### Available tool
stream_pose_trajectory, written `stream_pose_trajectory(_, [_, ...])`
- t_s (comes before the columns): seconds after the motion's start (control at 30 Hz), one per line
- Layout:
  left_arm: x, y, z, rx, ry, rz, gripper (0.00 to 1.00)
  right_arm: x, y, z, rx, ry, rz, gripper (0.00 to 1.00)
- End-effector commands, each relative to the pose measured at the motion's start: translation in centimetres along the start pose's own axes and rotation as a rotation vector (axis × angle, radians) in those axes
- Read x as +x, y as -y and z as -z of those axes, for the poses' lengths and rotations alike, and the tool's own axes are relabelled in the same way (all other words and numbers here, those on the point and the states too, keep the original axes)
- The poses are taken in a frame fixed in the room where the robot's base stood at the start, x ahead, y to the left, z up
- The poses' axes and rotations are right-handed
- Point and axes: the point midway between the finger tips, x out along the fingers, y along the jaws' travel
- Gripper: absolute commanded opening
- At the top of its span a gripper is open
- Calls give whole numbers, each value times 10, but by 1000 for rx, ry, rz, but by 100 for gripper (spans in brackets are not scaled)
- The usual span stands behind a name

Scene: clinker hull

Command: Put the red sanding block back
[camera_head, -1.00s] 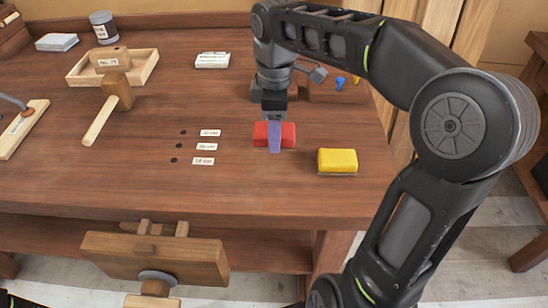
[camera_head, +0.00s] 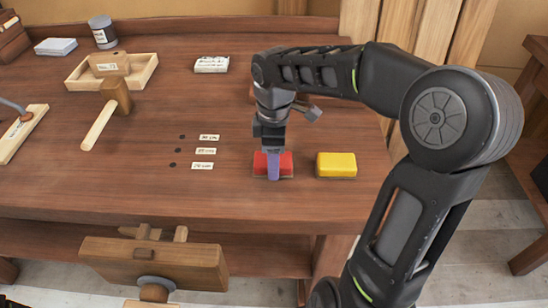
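The red sanding block (camera_head: 287,163) is near the front right of the wooden workbench, left of the yellow sanding block (camera_head: 337,164) and roughly level with it. My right gripper (camera_head: 273,168) points down over the red block and is shut on it, with a purple finger across its front face. The far finger is hidden. A thin pale edge shows under the red block; I cannot tell whether it rests on the bench or is just above it. My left gripper is not in view.
Three small labels (camera_head: 205,151) beside dark holes lie left of the red block. A mallet (camera_head: 112,100), a wooden tray (camera_head: 86,81) and a white stack of cards (camera_head: 211,63) are farther back. A wooden vise (camera_head: 153,262) juts from the front edge.

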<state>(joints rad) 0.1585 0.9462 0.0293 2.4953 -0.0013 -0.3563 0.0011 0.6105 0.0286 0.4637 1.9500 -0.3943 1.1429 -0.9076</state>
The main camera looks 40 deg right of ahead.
Motion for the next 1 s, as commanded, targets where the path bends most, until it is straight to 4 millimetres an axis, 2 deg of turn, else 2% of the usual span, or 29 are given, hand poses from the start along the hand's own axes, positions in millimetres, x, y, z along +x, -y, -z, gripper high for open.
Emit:
stream_pose_trajectory(0.27, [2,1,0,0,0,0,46,3,0,0,0,0,-1,16])
stream_pose_trajectory(0.3, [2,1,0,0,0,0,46,2,0,0,0,0,-1,56])
stream_pose_trajectory(0.53, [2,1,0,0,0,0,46,2,0,0,0,0,-1,75])
stream_pose_trajectory(0.83, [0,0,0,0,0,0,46,0,0,0,0,0,-1,76])
stream_pose_trajectory(1.0, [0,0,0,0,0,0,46,-12,-1,0,0,0,-4,76])
